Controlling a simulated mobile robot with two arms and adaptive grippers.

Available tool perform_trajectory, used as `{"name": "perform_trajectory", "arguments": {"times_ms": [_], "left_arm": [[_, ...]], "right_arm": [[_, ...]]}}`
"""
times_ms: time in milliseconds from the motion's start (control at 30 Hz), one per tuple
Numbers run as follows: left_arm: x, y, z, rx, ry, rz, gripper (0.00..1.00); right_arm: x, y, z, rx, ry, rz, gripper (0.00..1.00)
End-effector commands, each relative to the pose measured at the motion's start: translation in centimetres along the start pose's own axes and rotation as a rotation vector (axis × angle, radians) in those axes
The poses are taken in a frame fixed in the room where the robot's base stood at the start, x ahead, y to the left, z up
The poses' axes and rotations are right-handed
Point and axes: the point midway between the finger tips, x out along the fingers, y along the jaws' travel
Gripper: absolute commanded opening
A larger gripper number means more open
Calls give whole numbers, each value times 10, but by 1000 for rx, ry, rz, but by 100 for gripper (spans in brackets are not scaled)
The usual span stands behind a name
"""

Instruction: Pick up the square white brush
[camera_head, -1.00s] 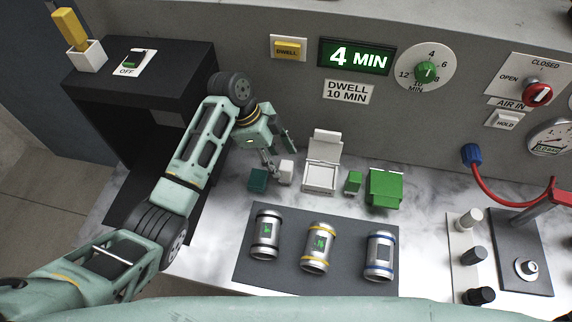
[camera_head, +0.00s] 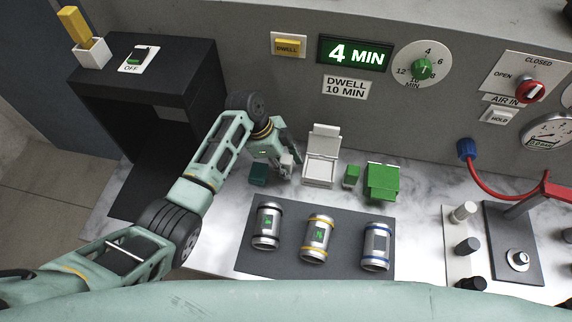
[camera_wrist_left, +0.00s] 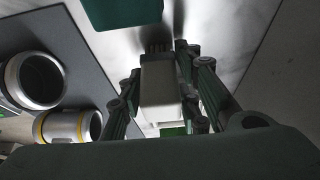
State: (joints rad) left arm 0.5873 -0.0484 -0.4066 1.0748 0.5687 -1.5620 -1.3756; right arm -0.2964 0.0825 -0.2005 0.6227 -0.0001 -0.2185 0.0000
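The square white brush (camera_head: 287,160) is a small pale block on the marble counter side of the gripper, partly hidden by it in the head view. In the left wrist view the brush (camera_wrist_left: 160,85) shows dark bristles at its far end and sits between the two fingers. My left gripper (camera_head: 284,165) has its fingers close against both sides of the brush; it also shows in the left wrist view (camera_wrist_left: 159,75). I cannot tell whether the brush is clear of the counter. My right gripper is not in view.
A teal block (camera_head: 258,174) is just left of the brush. A white open box (camera_head: 320,170) is close on its right, then a small green block (camera_head: 351,175) and a green box (camera_head: 382,182). Several metal cylinders lie on a dark mat (camera_head: 285,262) in front.

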Motion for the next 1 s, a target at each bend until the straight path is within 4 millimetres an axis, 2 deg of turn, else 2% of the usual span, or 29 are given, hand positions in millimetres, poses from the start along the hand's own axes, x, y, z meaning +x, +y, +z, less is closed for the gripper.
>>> {"name": "perform_trajectory", "arguments": {"times_ms": [33, 300, 633, 867, 933, 1000], "left_arm": [[0, 0, 0, 0, 0, 0, 24], [-1, 0, 0, 0, 0, -1, 1], [-4, -1, -2, 1, 0, -2, 1], [-28, -2, -11, 4, 0, -7, 1], [-38, 0, -19, 6, 1, -5, 1], [-39, 8, -38, 8, 3, -2, 1]], "right_arm": [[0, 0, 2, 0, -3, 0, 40], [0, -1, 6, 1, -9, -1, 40], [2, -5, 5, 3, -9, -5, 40], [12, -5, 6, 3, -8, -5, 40], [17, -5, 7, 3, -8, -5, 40], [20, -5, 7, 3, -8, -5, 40]]}}
